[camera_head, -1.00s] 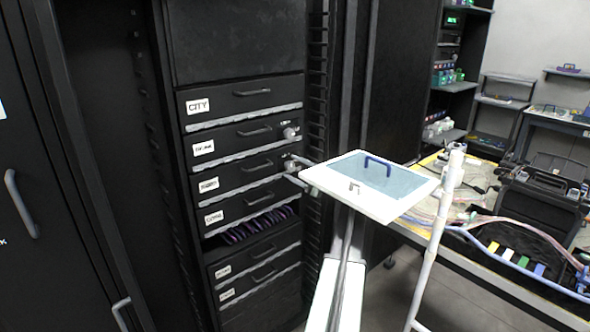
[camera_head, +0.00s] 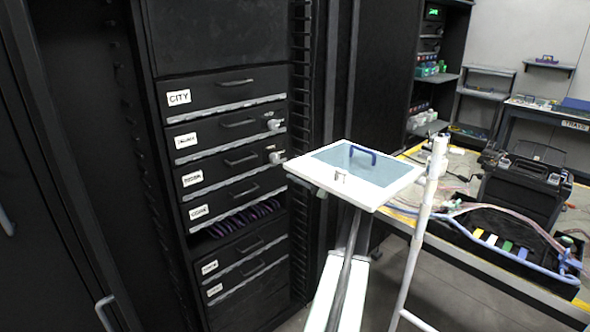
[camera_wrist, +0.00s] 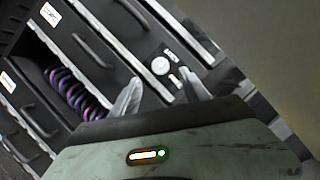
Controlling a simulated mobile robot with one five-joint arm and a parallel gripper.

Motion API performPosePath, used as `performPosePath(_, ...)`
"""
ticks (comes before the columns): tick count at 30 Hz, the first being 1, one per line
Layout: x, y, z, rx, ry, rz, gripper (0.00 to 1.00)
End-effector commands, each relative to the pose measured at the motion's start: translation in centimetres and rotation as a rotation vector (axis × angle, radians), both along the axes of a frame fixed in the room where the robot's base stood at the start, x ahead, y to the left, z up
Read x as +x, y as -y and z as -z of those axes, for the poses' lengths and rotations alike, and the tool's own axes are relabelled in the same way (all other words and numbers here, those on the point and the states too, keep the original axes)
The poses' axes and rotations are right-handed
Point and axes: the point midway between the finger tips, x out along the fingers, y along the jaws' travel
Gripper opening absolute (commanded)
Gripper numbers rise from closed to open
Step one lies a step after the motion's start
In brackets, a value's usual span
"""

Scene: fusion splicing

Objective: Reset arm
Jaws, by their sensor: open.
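My gripper (camera_wrist: 159,76) is open in the wrist view, with its two grey fingers apart and nothing visible between them. It faces the black rack's drawer fronts; a round silver knob (camera_wrist: 160,65) lies just beyond the fingertips. I cannot tell whether a finger touches the drawer. The rack (camera_head: 222,110) stands at left of centre, with labelled drawers that look shut.
Purple coiled cables (camera_head: 240,219) show in an open slot of the rack. At right, a workbench (camera_head: 470,262) holds a black case (camera_head: 525,190), a black tray with coloured strips and loose cables. A white pole (camera_head: 420,235) stands between panel and bench. Some floor shows below the bench.

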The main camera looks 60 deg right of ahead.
Motion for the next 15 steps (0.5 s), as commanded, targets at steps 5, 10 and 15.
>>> performPosePath(5,0.5,0.0,-0.2,0.000,0.000,-0.001,0.54)
performPosePath(10,3.2,-0.1,-0.9,-0.001,0.000,-0.004,0.54)
performPosePath(15,6.1,-0.1,-1.5,0.000,-0.001,-0.003,0.54)
